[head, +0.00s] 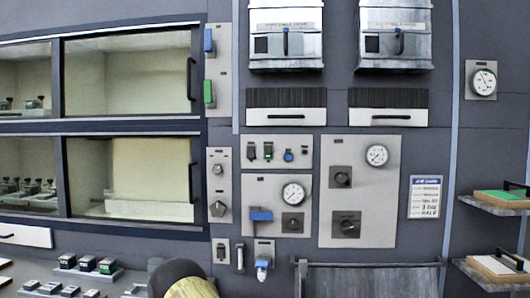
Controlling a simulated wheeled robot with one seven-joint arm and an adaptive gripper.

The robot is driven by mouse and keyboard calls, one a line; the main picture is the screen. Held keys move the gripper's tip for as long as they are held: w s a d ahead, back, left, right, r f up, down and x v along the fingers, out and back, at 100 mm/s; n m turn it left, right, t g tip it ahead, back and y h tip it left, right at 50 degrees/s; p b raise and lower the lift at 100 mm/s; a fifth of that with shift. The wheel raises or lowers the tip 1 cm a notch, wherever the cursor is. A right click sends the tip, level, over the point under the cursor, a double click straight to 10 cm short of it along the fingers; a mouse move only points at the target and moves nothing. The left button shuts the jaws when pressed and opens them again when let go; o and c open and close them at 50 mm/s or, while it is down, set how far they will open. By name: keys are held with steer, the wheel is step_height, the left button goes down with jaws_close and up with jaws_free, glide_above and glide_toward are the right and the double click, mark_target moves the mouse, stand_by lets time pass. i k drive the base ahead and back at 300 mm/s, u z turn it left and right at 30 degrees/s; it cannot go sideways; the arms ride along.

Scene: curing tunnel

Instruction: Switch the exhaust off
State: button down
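No control that I can read as the exhaust switch stands out; the labels are too small. A small panel (277,152) in the middle of the wall carries a row of small switches: a dark one (251,151), one with green (267,151) and a blue knob (289,155). On a tall plate to the left are a blue rocker or lever (208,41) and a green one (209,93). A blue handle (261,215) sits on the gauge panel below. A rounded yellow and dark part of my arm shows at the bottom edge. My gripper's fingers are not visible.
Sliding glass cabinets (130,75) fill the left. Two grey hatches (286,38) with handles are above. A panel with a gauge and dark knobs (345,224) is right of centre. Shelves with trays (497,202) jut out at right. Small blocks (88,263) sit at lower left.

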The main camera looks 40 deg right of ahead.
mark_target(267, 149)
steer(key=z, duration=0.65)
steer(key=i, duration=0.9)
steer(key=z, duration=0.9)
